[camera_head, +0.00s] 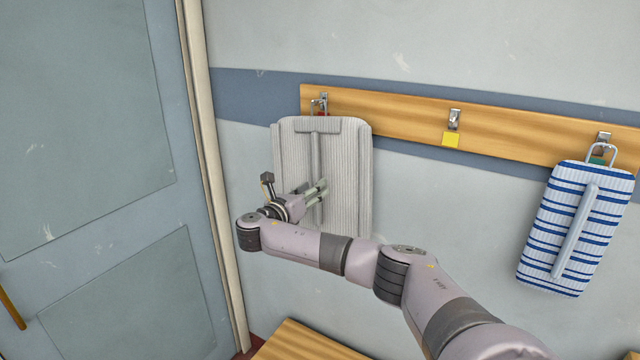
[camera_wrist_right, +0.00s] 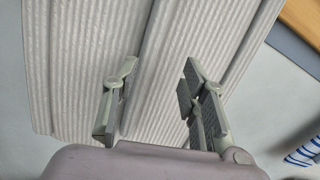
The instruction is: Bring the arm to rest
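My right arm reaches in from the lower right of the head view. Its gripper (camera_head: 318,193) is in front of a grey-white ribbed pad (camera_head: 348,160) with a vertical handle bar, which hangs from the left hook of the wooden rail. My left gripper does not show.
A wooden rail (camera_head: 390,117) on the wall carries hooks; the middle hook (camera_head: 454,120) is empty, above a yellow square. A blue-striped pad (camera_head: 545,240) hangs on the right hook. A grey-blue door (camera_head: 90,120) is at left. A wooden surface (camera_head: 305,343) lies below.

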